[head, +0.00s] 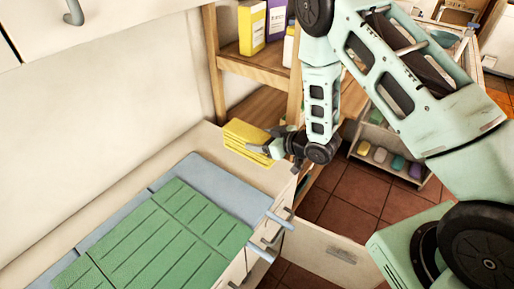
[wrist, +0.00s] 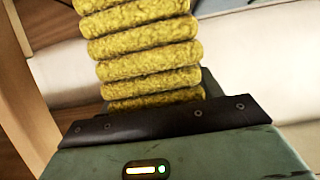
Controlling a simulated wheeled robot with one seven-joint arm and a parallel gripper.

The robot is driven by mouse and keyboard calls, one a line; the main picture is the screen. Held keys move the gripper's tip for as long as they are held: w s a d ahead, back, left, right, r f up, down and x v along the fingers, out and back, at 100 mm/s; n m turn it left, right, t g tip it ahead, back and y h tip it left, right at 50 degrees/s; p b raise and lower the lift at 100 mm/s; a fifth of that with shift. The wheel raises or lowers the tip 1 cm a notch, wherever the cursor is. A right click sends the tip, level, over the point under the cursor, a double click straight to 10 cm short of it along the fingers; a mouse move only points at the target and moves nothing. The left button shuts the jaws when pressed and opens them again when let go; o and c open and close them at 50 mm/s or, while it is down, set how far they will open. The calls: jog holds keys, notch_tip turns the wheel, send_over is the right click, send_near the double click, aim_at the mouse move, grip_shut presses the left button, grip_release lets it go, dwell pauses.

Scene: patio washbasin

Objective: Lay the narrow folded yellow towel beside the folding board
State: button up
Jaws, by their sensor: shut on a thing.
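The yellow towel (head: 246,140) is folded into a narrow stack of several layers. In the head view it is at the far end of the counter, just past the folding board. My gripper (head: 272,147) is shut on its right end. In the wrist view the yellow layers (wrist: 140,50) rise from between the jaws (wrist: 155,115). The folding board has green slatted panels (head: 165,235) on a blue-grey base (head: 215,182) and lies flat on the counter. I cannot tell whether the towel touches the counter.
The pale counter (head: 190,140) has a bare strip between the board and the wall. A wooden shelf (head: 255,65) with a yellow box (head: 252,27) stands behind the towel. Drawers with handles (head: 262,243) are below the counter's right edge. A low rack (head: 390,160) holds coloured items.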

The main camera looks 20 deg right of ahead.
jog(key=shift+f+p, duration=0.6)
jog(key=shift+f, duration=1.85)
jog(key=shift+f, duration=0.2)
jog(key=o, duration=1.1)
jog(key=shift+r, duration=0.1)
